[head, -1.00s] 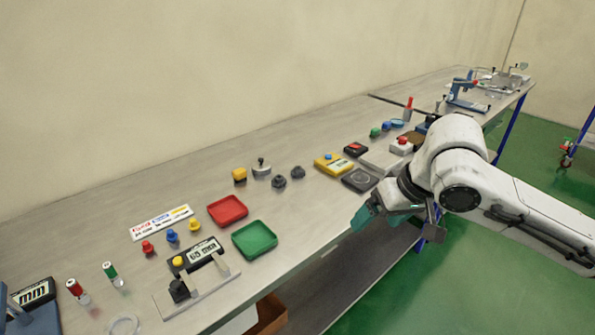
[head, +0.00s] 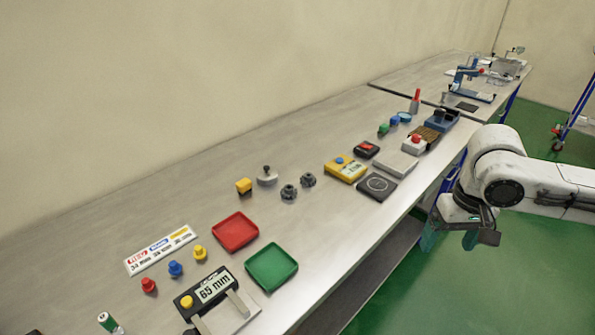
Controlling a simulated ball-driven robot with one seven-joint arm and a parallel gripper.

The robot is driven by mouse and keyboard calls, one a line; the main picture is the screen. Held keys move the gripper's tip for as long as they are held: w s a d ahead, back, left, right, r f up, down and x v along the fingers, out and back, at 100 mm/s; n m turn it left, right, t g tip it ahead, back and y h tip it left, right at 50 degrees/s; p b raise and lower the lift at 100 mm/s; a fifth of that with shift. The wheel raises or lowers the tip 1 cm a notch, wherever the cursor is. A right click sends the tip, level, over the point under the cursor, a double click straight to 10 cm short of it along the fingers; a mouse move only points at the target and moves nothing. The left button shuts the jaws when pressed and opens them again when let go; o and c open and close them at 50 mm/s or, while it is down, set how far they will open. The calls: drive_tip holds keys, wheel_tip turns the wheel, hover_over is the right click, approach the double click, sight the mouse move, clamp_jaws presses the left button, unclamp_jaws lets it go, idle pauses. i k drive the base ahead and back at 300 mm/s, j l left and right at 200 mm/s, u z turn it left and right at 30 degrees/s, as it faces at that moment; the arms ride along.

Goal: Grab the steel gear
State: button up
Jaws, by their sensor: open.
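Two small dark grey toothed parts stand side by side in the middle of the bench: a left gear (head: 289,192) and a right gear (head: 308,180). They look alike, and I cannot tell which is the steel one. A paler metal piece with a dark knob (head: 267,177) stands just behind and left of them. My gripper (head: 450,238) is off the bench's front edge, to the right of the gears and well apart from them. It is open, with teal fingers, and I see nothing in it.
A yellow box (head: 345,169) and a dark square plate (head: 377,187) lie between the gears and my gripper. A red tray (head: 235,231) and a green tray (head: 271,267) lie nearer the front left.

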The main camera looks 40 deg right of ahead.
sight(307, 180)
drive_tip(key=i, duration=1.5)
